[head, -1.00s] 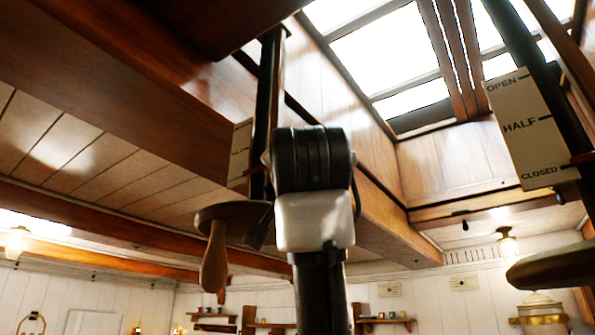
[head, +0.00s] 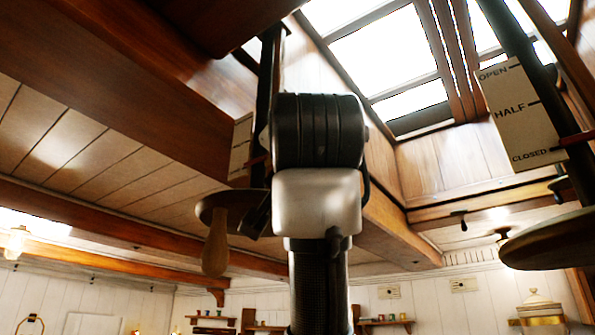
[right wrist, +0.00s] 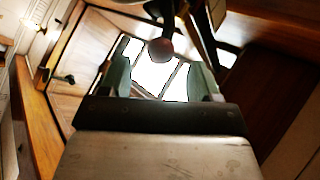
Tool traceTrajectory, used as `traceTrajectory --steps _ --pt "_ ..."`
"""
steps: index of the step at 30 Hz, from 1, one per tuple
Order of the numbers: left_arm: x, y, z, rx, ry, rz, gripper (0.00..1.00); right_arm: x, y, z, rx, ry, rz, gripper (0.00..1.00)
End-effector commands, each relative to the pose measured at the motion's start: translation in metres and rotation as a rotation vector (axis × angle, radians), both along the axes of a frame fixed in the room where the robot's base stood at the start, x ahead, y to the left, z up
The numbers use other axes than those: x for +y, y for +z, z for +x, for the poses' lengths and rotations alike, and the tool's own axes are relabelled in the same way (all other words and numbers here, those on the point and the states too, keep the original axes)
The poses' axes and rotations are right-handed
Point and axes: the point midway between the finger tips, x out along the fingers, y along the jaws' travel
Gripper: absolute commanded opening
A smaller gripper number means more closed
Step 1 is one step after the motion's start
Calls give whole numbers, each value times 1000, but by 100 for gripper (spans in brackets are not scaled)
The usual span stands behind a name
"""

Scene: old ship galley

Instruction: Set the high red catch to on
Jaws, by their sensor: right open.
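A ball-shaped, dull dark-red knob (right wrist: 160,49) shows in the right wrist view, beyond and between the fingertips of my right gripper (right wrist: 162,76). It may belong to the high red catch, but I cannot tell, nor can I read its setting. The gripper is open, with its two greenish fingers apart and nothing held between them. A gap seems to remain between the fingers and the knob. In the head view my own arm fills the middle and hides what lies behind it; no gripper fingers show clearly there. My left gripper is not in view.
Ceiling beams (head: 130,95) and a skylight (head: 395,60) are overhead.

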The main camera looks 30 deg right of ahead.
Motion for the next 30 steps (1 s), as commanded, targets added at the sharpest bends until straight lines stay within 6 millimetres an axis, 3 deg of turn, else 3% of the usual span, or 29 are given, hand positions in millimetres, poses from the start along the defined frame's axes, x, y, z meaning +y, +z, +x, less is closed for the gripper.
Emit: traceTrajectory --steps 3,10,30 --pt "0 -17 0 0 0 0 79 11 -15 -20 -4 2 0 63" --pt "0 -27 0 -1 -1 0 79 23 -23 -42 -1 1 2 63" --pt "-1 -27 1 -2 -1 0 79 24 -23 -45 1 0 2 63"
